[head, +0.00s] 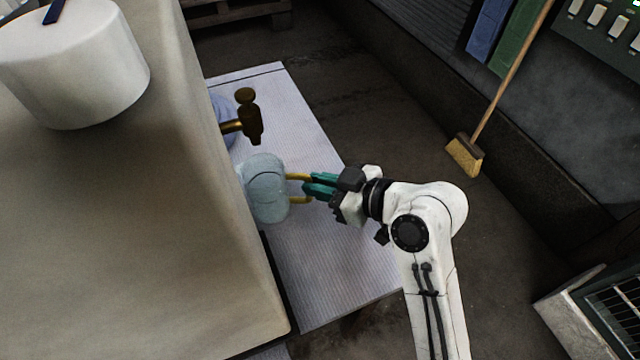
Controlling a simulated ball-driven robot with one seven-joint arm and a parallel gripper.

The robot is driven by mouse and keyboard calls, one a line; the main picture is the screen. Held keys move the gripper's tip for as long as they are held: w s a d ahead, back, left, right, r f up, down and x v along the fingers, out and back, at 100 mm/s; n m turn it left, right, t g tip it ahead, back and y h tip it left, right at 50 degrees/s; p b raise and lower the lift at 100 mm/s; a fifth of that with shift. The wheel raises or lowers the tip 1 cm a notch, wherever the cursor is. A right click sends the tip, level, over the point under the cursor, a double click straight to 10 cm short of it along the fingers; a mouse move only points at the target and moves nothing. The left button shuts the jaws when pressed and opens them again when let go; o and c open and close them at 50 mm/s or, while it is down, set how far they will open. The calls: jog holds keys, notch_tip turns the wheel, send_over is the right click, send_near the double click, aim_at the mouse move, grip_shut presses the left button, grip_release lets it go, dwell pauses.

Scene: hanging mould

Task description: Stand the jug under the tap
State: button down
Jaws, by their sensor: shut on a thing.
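The jug (266,188) is pale blue and translucent, with a yellow handle on its right side. My gripper (308,188) has teal fingers and is shut on the jug's yellow handle. The jug looks roughly upright, and its left edge is close to the big beige block. The tap (250,118) is dark brass with a round knob, and it sticks out to the right from a bluish vessel (222,112) partly hidden behind the block. In the picture the jug is just below the tap. I cannot tell whether the jug touches the surface under it.
The large beige block (150,230) fills the left, with a white round container (75,65) on top. A pale ribbed surface (310,260) lies under the jug. A broom (466,154) leans at the wall. A grey crate (575,325) is at lower right. Dark floor between is clear.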

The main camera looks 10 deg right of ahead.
jog(key=shift+f, duration=0.2)
jog(key=c, duration=1.1)
grip_release()
jog(key=shift+r, duration=0.1)
jog(key=v, duration=1.2)
jog(key=shift+p, duration=0.3)
jog(key=shift+r, duration=0.1)
